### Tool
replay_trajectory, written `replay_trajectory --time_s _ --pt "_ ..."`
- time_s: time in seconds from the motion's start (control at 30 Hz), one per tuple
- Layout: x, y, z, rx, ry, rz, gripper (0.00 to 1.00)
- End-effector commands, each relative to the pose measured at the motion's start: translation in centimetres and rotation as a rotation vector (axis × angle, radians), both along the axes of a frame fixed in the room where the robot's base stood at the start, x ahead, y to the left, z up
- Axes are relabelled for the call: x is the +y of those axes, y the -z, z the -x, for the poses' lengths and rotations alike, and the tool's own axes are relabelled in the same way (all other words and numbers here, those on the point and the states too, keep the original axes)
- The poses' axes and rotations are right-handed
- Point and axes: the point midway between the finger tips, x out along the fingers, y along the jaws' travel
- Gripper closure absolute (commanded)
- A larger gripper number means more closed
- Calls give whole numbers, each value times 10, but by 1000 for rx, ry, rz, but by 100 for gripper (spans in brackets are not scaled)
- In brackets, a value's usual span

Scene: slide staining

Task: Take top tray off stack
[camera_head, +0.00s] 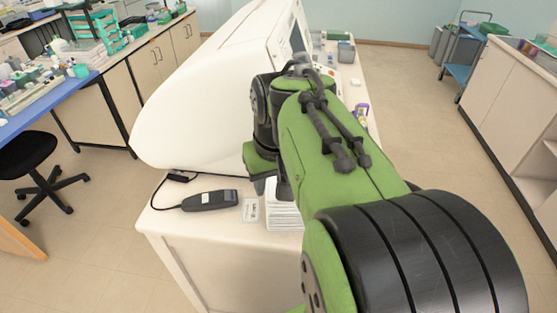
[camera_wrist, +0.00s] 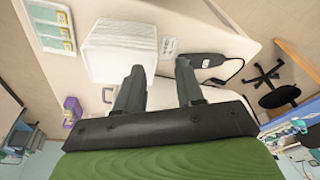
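A stack of white trays (camera_head: 283,214) sits on the white bench, partly hidden behind my green arm in the head view. In the wrist view the stack (camera_wrist: 112,48) shows as a white block with many thin layers, ahead of the fingers and to their left. My gripper (camera_wrist: 160,66) is open, with its two dark fingers apart and nothing between them. The left fingertip appears near the stack's lower right corner; I cannot tell whether they touch. In the head view my arm hides most of the gripper.
A large white machine (camera_head: 215,90) fills the bench behind the stack. A dark handheld device (camera_head: 210,200) with a cable and a small white card (camera_head: 251,210) lie left of the stack. A purple item (camera_wrist: 72,108) and a green-and-white tray (camera_wrist: 48,28) show in the wrist view.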

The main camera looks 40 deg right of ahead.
Motion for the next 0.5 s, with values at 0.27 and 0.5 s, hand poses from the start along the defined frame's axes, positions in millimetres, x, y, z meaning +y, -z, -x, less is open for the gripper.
replay_trajectory --time_s 0.27,0.5 --pt "-128 -29 -1 90 218 -151 63" --pt "-204 -23 32 95 335 -257 63"
